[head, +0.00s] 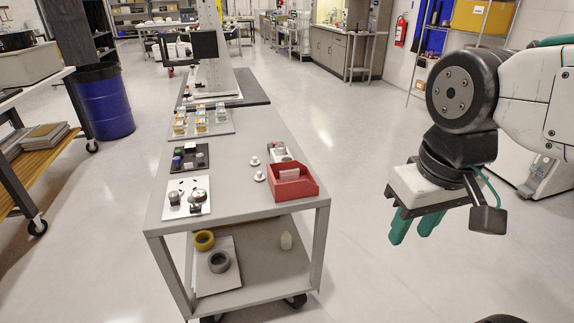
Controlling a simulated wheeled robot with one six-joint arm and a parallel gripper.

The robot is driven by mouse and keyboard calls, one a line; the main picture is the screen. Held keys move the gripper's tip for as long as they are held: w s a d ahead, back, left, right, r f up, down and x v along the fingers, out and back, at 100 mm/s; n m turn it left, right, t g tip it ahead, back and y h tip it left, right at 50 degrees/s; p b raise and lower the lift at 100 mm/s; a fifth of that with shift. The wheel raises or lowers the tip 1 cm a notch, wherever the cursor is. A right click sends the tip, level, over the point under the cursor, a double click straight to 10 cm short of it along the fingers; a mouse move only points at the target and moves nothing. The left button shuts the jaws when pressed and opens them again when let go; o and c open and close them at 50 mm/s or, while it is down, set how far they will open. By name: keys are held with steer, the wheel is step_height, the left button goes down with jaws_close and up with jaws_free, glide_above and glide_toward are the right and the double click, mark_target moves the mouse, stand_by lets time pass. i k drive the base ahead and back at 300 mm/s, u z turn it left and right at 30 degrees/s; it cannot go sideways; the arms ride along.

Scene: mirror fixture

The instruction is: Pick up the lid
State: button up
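Two small white knobbed pieces stand on the grey cart top (228,150), left of the red bin: a far one (255,161) and a near one (259,176). They look like small lids, but they are too small for me to be sure which thing is the lid. My gripper (411,233) hangs in the air to the right of the cart, well apart from everything on it. Its two teal fingers point down with a gap between them, and nothing shows between them.
A red bin (292,186) stands at the cart's right edge. A white panel (186,198) with knobs, a dark tray (189,158) and a panel of several small parts (202,124) lie along the left. A blue barrel (104,102) stands left. Floor right of the cart is clear.

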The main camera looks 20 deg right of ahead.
mark_target(259, 177)
steer(key=z, duration=0.05)
steer(key=k, duration=1.05)
steer(key=u, duration=0.95)
steer(key=i, duration=1.45)
steer(key=z, duration=0.85)
steer(key=i, duration=0.5)
steer(key=z, duration=0.55)
